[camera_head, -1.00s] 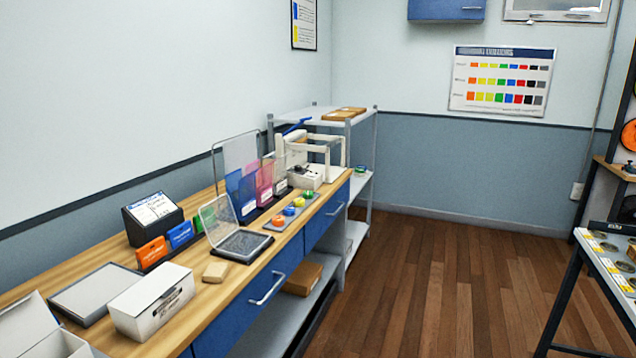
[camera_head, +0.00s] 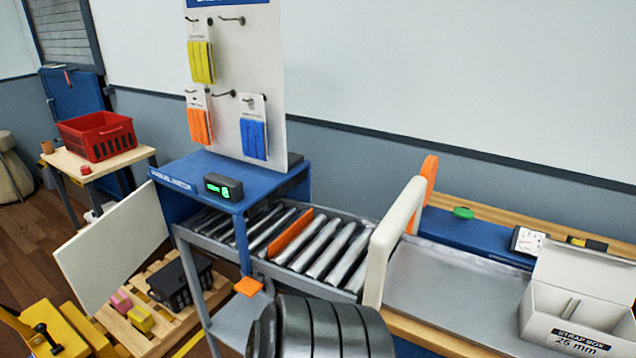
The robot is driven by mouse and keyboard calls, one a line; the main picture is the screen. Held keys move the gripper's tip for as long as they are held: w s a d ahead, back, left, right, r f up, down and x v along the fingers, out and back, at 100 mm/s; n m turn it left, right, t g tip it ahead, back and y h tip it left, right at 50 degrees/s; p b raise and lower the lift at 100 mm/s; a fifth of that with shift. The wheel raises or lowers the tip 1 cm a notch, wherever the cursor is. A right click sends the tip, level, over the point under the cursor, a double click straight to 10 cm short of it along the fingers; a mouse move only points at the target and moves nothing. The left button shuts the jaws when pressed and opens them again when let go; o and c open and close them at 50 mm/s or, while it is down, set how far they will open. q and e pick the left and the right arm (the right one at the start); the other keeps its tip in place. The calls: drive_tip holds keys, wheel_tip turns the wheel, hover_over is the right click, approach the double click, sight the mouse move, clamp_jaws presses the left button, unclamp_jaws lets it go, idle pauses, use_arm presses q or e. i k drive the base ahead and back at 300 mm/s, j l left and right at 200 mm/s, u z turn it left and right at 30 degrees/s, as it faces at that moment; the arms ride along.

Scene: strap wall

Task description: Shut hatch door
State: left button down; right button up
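A flat off-white panel (camera_head: 110,250), which looks like the hatch door, stands tilted out to the left of the blue hood (camera_head: 213,178). The hood's front edge has a label that seems to read "manual hatch". The panel's upper right corner is close to the hood's left end; I cannot make out a hinge. The panel is swung away from the hood, and the rollers (camera_head: 318,250) under the hood are exposed from the front. Neither of my gripper's fingers shows.
A dark ribbed cylinder at bottom centre hides part of the bench. A pallet (camera_head: 150,318) with a black crate (camera_head: 182,282) lies beside the panel. A yellow frame (camera_head: 72,335) stands at lower left. A red basket (camera_head: 97,135) sits on a small table (camera_head: 135,157). An orange tab (camera_head: 248,287) sticks out below the rollers.

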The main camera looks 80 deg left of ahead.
sight(97, 261)
drive_tip(key=k+j+u, duration=0.2)
drive_tip(key=u, duration=0.25)
drive_tip(key=k+j+u, duration=0.15)
drive_tip(key=j+u, duration=0.15)
drive_tip(key=u, duration=0.15)
drive_tip(key=k+j+u, duration=0.1)
drive_tip(key=j+u, duration=0.2)
drive_tip(key=u, duration=0.15)
drive_tip(key=j+u, duration=0.45)
drive_tip(key=j, duration=2.25)
drive_tip(key=k, duration=0.05)
